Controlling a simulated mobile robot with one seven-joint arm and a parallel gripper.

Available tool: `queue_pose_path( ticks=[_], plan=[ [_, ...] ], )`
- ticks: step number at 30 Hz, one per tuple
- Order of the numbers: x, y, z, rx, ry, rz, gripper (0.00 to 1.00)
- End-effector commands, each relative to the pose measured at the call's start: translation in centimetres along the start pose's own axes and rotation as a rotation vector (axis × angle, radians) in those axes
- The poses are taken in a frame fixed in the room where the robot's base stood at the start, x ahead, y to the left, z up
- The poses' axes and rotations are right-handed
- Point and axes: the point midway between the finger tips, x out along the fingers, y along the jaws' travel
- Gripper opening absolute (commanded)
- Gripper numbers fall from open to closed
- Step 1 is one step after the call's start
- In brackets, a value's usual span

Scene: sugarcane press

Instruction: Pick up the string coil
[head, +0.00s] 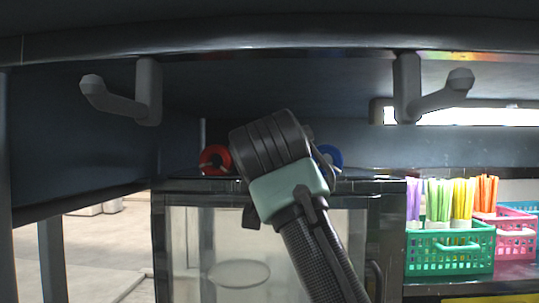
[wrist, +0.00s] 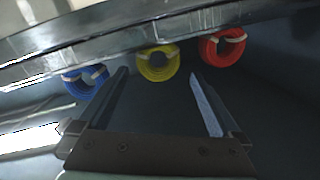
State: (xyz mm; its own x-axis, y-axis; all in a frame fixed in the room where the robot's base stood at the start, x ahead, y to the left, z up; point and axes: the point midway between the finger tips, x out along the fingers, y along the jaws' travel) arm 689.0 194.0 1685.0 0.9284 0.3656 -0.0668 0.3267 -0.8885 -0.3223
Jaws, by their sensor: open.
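There are several string coils in a row on top of the glass-fronted cabinet. The red coil (head: 208,160) is at left and the blue coil (head: 334,156) at right in the head view, both partly hidden. The wrist view shows the red coil (wrist: 212,57) at right, the yellow coil (wrist: 146,68) in the middle and the blue coil (wrist: 84,90) at left. The yellow coil is hidden behind my arm in the head view. My gripper (wrist: 160,74) is open and empty, its fingers pointing toward the yellow coil. The gap to it is hard to judge.
A dark counter edge with two grey hooks (head: 149,92) (head: 407,88) hangs above. A green basket (head: 450,250) of coloured straws and a pink basket (head: 513,235) stand at right.

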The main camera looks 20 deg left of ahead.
Motion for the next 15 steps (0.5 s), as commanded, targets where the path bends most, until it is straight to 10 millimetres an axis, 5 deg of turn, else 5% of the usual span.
queue_pose_path(
  ticks=[15],
  plan=[
    [4.7, 0.3, -0.2, 0.000, 0.000, 0.002, 1.00]
  ],
)
